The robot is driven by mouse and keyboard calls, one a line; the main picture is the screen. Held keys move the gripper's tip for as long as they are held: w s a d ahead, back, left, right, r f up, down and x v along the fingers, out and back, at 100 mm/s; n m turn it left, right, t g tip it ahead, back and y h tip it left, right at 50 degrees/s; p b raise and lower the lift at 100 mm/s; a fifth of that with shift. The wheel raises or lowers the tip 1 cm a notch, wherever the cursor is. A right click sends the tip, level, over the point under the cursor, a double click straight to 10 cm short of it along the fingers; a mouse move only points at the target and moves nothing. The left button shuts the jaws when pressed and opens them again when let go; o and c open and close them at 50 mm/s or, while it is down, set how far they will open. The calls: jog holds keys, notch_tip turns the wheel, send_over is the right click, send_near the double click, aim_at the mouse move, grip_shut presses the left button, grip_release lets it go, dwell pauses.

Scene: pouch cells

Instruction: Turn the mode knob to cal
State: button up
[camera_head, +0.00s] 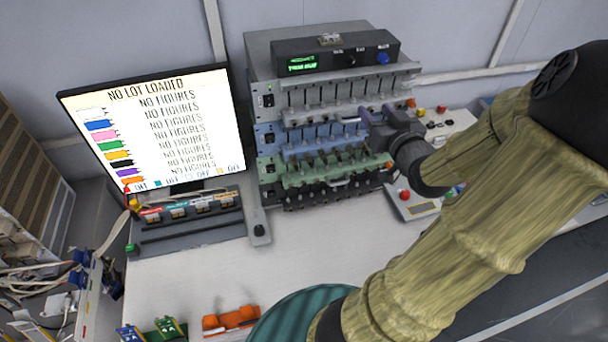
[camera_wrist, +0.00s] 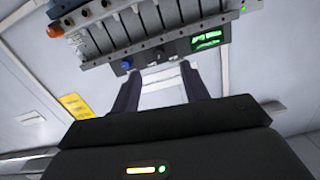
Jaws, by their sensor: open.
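A black instrument box (camera_head: 325,52) with a green display sits on top of the rack of cell channels. A blue knob (camera_head: 383,58) is at the right end of its front. A smaller dark knob or switch is left of it; I cannot read which is the mode knob or where it points. In the wrist view, which is upside down, the blue knob (camera_wrist: 127,64) is just beyond the left finger. My gripper (camera_head: 374,112) is open and empty, in front of the rack's right side and below the box. It also shows in the wrist view (camera_wrist: 160,78), apart from the knob.
The rack (camera_head: 270,100) has several tiers of clamps and levers close to my gripper. A monitor (camera_head: 165,120) reading "NO LOT LOADED" stands left, with a panel of switches (camera_head: 190,215) before it. A red-button box (camera_head: 410,203) is at right. The white bench front is partly clear.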

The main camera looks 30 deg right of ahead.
jog(key=w+a+f+n+g+y+b, duration=0.1)
jog(key=w+a+f+n+g+y, duration=0.1)
jog(key=a+f+g, duration=0.8)
jog(key=shift+w+a+f+n+b, duration=0.35)
jog(key=shift+a+f, duration=1.6)
jog(key=shift+a, duration=1.6)
jog(key=shift+a, duration=0.1)
jog(key=s+a+n+g+y, duration=0.1)
jog(key=s+a+g, duration=0.3)
jog(key=s+a, duration=0.3)
jog(key=a, duration=0.4)
jog(key=shift+y, duration=0.4)
